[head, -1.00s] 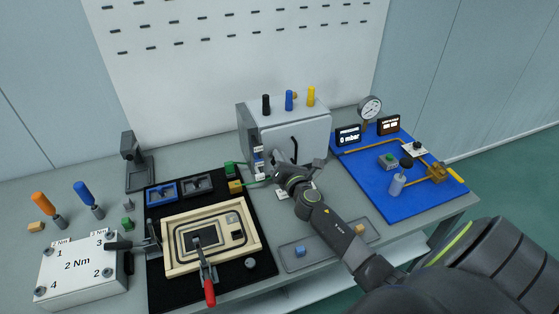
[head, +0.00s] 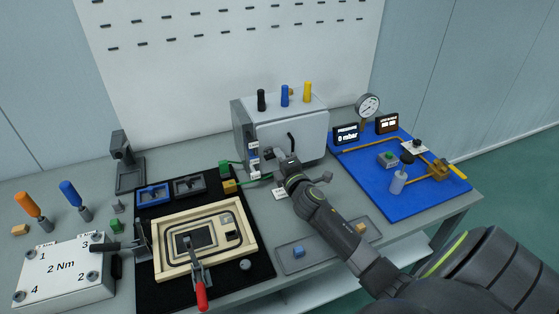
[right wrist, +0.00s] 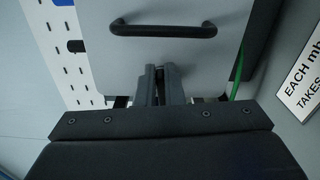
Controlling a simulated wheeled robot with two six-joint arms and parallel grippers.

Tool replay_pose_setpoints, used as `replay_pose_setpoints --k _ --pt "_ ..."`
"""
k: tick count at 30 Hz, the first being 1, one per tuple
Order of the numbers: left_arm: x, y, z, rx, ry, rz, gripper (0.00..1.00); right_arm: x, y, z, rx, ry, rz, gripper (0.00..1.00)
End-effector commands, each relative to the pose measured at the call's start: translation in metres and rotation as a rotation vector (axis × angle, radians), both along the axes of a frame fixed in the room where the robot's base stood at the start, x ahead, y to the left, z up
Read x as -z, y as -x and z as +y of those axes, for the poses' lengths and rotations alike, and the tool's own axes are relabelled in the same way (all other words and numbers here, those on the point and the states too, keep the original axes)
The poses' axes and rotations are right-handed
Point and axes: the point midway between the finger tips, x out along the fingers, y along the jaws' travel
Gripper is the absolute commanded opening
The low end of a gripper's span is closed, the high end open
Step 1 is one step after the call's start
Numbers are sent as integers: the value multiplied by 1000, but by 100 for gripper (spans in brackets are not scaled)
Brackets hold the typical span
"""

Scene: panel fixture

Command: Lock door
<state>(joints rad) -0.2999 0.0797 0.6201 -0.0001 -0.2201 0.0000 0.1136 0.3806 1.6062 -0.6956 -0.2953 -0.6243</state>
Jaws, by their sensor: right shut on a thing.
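The grey cabinet (head: 241,125) stands at the back of the bench. Its light grey door (head: 310,135) faces me and looks closed. The black bar handle (head: 291,142) is on the door, and it also shows in the right wrist view (right wrist: 163,29). My right gripper (head: 276,156) is at the lower front of the door, below the handle. In the right wrist view its fingers (right wrist: 160,84) are shut on a small dark part at the door, mostly hidden between them. My left gripper is not in view.
Three upright tools, black (head: 261,99), blue (head: 285,96) and yellow (head: 308,92), stand on the cabinet. A blue panel (head: 385,185) with a gauge (head: 367,106) is to the right. A wooden frame (head: 165,258) with a red-handled clamp (head: 201,296) lies left of my arm.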

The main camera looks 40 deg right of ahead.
Motion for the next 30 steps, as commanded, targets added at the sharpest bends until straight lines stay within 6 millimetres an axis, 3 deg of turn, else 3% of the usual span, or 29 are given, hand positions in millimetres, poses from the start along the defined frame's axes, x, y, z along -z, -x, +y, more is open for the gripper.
replay_pose_setpoints --k 9,25,26,30 --pt "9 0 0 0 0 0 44 4 0 0 1 -110 -22 0" --pt "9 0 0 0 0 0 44 4 0 0 1 -129 -26 0" --pt "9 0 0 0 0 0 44 4 0 0 1 -129 -26 12" --pt "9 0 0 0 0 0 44 3 0 0 1 -128 -27 30"
